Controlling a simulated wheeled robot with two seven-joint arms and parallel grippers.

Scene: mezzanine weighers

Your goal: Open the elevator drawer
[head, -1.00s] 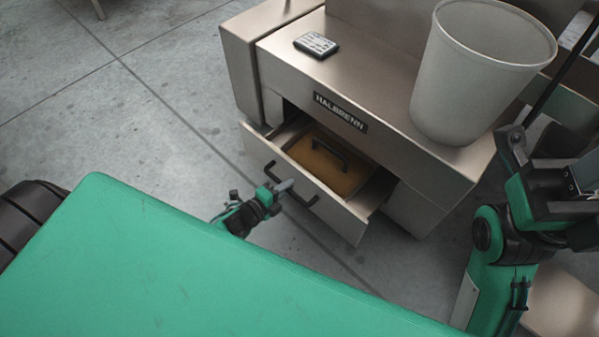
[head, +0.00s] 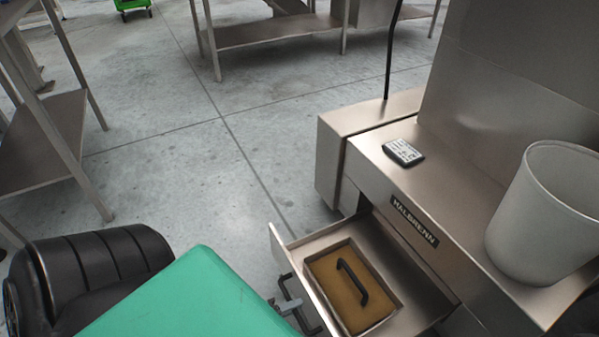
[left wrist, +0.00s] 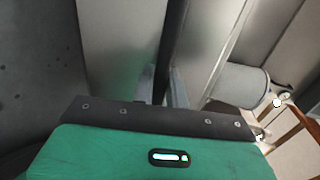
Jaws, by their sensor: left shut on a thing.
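The elevator drawer (head: 325,243) is a steel drawer under the machine marked HALBRENN. It stands well open, and its inside shows in the head view. A brown-topped box (head: 331,283) with a black handle lies in it. The drawer's dark front handle (head: 308,317) is at the lower edge of the head view. My left gripper (head: 288,305) is at that handle, shut on it, largely hidden behind my green body. In the left wrist view its grey fingers (left wrist: 163,85) stand against steel and a dark upright band. My right gripper is out of view.
The steel machine (head: 392,230) carries a small keypad-like device (head: 403,152) and a large pale bin (head: 545,215) on its top. A steel table (head: 50,140) stands at the left and another (head: 275,35) at the back. The grey floor between is clear.

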